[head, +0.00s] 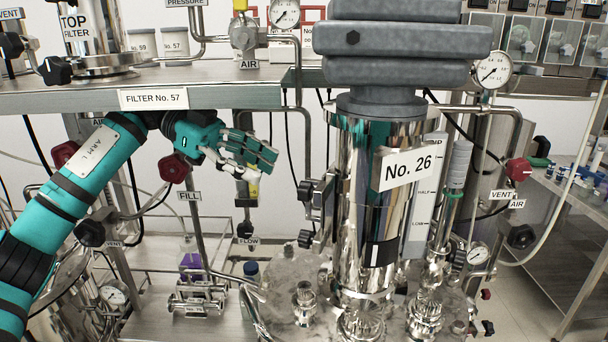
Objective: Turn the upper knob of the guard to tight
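The steel vessel labelled No. 26 (358,240) stands upright right of centre. On its left side are two dark fluted knobs, an upper knob (306,190) and a lower knob (305,239), one above the other. No label marks the guard, and I cannot read how tight either knob is. My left gripper (265,163) is left of the upper knob and higher in the picture, apart from it, with its fingers pointing right. It holds nothing that I can see; its finger gap is unclear. My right gripper is out of view.
The shelf labelled FILTER No. 57 (60,97) runs above my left arm. A red knob (173,168) and the FLOW valve (246,229) are close to the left gripper. Thin black cables hang between gripper and vessel. A level gauge (418,225) stands right of the vessel.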

